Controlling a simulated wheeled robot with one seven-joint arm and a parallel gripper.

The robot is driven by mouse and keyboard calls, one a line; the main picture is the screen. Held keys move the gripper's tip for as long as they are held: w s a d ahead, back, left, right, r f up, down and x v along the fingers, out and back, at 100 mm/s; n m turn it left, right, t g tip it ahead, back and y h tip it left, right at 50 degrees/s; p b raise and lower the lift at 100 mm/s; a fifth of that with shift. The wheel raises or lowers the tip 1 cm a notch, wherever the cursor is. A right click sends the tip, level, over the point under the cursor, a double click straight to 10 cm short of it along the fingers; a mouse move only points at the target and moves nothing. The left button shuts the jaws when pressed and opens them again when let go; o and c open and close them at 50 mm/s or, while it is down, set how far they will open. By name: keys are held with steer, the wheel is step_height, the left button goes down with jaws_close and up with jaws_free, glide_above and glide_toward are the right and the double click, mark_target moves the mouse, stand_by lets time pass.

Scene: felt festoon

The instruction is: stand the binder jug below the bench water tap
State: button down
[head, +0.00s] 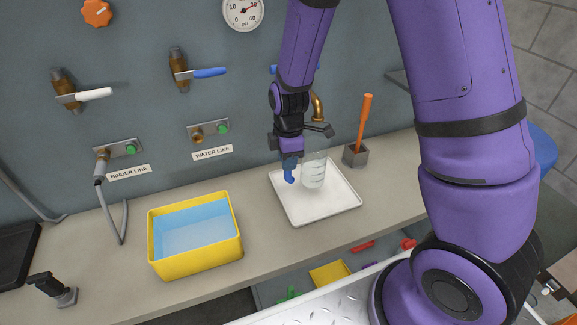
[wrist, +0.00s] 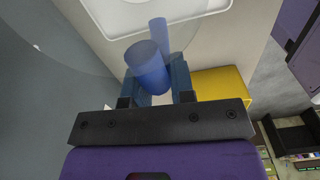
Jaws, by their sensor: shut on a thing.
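The binder jug (head: 313,170) is clear with graduation marks and a blue handle, and looks upright over the white tray (head: 284,207). I cannot tell whether its base touches the tray. My gripper (head: 290,156) is shut on the jug's handle, left of the jug body. In the wrist view the fingers (wrist: 160,84) close around the blue handle (wrist: 148,66); the clear wall is faint. The bench water tap's brass spout (head: 318,106) shows just above the jug in the head view. My arm hides part of the tap.
A yellow tub of blue liquid (head: 194,261) stands left of the tray. Wall valves and the binder line (head: 119,149) and water line (head: 208,131) fittings are behind. The bench between tub and tray is clear.

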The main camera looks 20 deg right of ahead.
steer(key=f, duration=0.1)
steer(key=w+f, duration=0.1)
steer(key=shift+d+f, duration=0.25)
steer(key=shift+f, duration=0.65)
steer(key=c, duration=1)
jaws_free()
